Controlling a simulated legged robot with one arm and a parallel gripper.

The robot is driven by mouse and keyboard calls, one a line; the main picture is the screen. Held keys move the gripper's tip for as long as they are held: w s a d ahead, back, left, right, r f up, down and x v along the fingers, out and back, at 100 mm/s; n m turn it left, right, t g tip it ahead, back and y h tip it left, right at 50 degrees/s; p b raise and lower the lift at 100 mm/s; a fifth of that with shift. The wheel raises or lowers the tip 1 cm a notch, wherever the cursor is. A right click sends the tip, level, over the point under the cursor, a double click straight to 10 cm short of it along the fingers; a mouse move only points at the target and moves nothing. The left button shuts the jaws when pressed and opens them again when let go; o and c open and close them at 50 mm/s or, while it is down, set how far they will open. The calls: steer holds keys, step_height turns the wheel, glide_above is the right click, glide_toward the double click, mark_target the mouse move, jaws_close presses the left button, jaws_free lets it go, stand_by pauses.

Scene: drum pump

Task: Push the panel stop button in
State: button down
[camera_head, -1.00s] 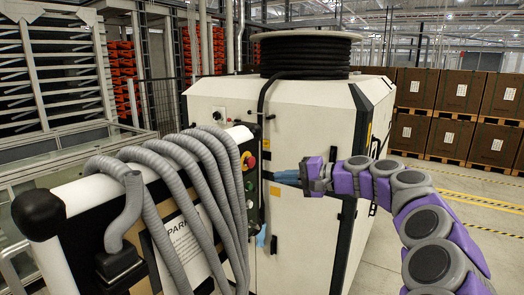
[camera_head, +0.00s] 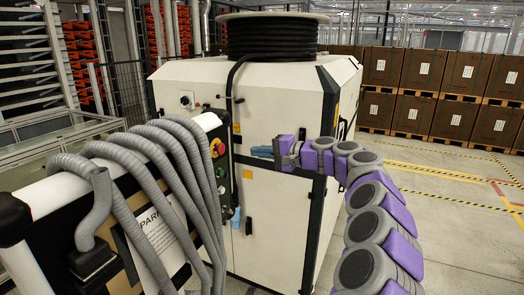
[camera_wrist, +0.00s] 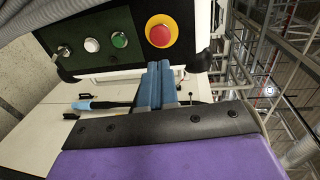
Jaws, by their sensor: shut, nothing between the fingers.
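The stop button (camera_head: 218,147) is a round red mushroom button on a yellow ring, high on the black control panel (camera_head: 222,172). In the wrist view the red button (camera_wrist: 160,33) sits at the top, just beyond my fingertips. My gripper (camera_head: 254,151) has blue fingers and is shut and empty. In the head view it is right of the button, at almost the same height, with a visible gap. In the wrist view the gripper (camera_wrist: 160,66) points toward the button's lower edge, below it in the picture. No contact shows. The button's front face is visible.
Grey hoses (camera_head: 165,150) hang over a white frame left of the panel. A white cabinet (camera_head: 270,235) stands behind my gripper, with a black cable reel (camera_head: 270,38) on top. A green button (camera_wrist: 119,39) and other controls share the panel. The floor at right is clear.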

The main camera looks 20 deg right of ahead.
mark_target(223, 149)
steer(key=p+x, duration=0.2)
steer(key=x, duration=0.7)
steer(key=shift+a, duration=0.1)
steer(key=shift+w+a, duration=0.4)
steer(key=shift+a, duration=0.05)
steer(key=shift+w+f, duration=0.1)
steer(key=shift+x, duration=0.75)
steer(key=shift+a, duration=0.1)
